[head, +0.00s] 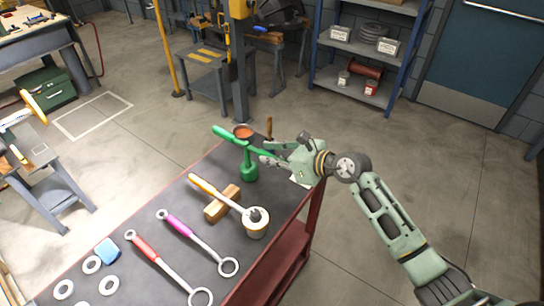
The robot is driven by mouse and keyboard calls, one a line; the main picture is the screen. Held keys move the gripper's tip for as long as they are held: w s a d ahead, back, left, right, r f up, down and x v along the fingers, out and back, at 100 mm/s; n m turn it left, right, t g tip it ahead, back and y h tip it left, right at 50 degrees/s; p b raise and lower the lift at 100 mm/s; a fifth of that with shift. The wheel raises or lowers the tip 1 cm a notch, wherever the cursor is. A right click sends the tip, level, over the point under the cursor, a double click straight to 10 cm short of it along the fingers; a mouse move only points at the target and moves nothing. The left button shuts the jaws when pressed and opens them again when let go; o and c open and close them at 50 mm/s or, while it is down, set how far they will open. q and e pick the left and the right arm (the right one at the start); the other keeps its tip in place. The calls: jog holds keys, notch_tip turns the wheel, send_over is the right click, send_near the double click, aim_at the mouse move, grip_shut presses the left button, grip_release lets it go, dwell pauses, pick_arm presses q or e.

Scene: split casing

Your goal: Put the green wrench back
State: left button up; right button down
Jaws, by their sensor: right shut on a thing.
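The green wrench (232,137) is in my right gripper (268,156), above the far end of the dark-topped red bench. Its green handle points up and left; its other end is hidden or hard to make out at the gripper. My right gripper is shut on it, and its arm comes in from the right. A magenta wrench (180,227) and a red wrench (145,250) lie side by side on the bench. An orange-handled wrench (207,188) rests across a wooden block (222,204), its ring end over a tan cup-like thing (255,230). My left gripper is not in view.
A green upright thing (249,170) stands just below the held wrench, with a brown round thing (243,132) behind it. A blue block (107,251) and several pale rings (109,285) lie at the bench's near left. A blue shelf (392,90) stands at the back.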

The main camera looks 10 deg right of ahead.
jog(key=shift+f, duration=0.15)
jog(key=c, duration=1.6)
grip_release()
jog(key=shift+c, duration=0.2)
jog(key=shift+s+f, duration=0.1)
jog(key=shift+f, duration=0.2)
notch_tip(320, 180, up, 8)
jog(key=p, duration=0.6)
jog(key=shift+f, duration=0.2)
jog(key=shift+f, duration=0.1)
